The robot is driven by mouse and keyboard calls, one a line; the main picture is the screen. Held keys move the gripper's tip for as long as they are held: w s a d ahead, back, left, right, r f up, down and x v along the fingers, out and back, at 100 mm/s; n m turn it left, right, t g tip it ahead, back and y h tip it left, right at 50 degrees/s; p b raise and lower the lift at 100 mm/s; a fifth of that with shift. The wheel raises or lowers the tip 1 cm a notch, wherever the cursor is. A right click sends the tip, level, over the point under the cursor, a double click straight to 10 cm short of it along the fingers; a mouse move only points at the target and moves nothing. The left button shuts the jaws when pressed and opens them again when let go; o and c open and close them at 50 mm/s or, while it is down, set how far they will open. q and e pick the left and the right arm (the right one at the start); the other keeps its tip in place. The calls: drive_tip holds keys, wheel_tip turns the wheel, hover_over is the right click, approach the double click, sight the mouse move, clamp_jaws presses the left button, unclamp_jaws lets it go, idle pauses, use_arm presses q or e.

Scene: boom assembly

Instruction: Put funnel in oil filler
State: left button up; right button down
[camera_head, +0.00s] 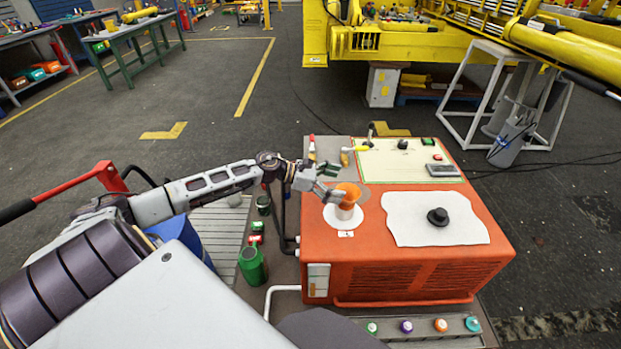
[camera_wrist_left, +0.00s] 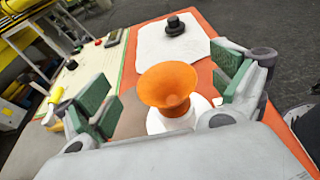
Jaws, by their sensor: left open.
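The orange funnel (camera_head: 348,194) sits upright in the white oil filler (camera_head: 344,217) on top of the orange machine (camera_head: 420,268). In the left wrist view the funnel (camera_wrist_left: 168,88) opens toward the camera, with the white filler (camera_wrist_left: 168,122) around its lower end. My left gripper (camera_head: 331,182) is at the funnel's upper left side. In the left wrist view its green-padded fingers (camera_wrist_left: 165,100) are spread wide, one on each side of the funnel, with visible gaps. My right gripper is not in view.
A black cap (camera_head: 437,216) lies on a white cloth (camera_head: 465,232) on the machine. A control panel (camera_head: 402,160) is behind. Green cans (camera_head: 252,266) stand left of the machine. A strip of coloured caps (camera_head: 424,328) lies in front.

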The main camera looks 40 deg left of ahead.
use_arm(q)
drive_tip(key=v, duration=0.8)
drive_tip(key=shift+s+a, duration=0.15)
drive_tip(key=shift+s, duration=0.05)
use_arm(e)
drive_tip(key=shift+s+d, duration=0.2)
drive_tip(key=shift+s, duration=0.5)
use_arm(q)
drive_tip(key=shift+r, duration=0.1)
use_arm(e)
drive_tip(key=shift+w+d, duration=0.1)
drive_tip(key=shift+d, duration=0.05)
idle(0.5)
use_arm(q)
drive_tip(key=shift+s, duration=0.1)
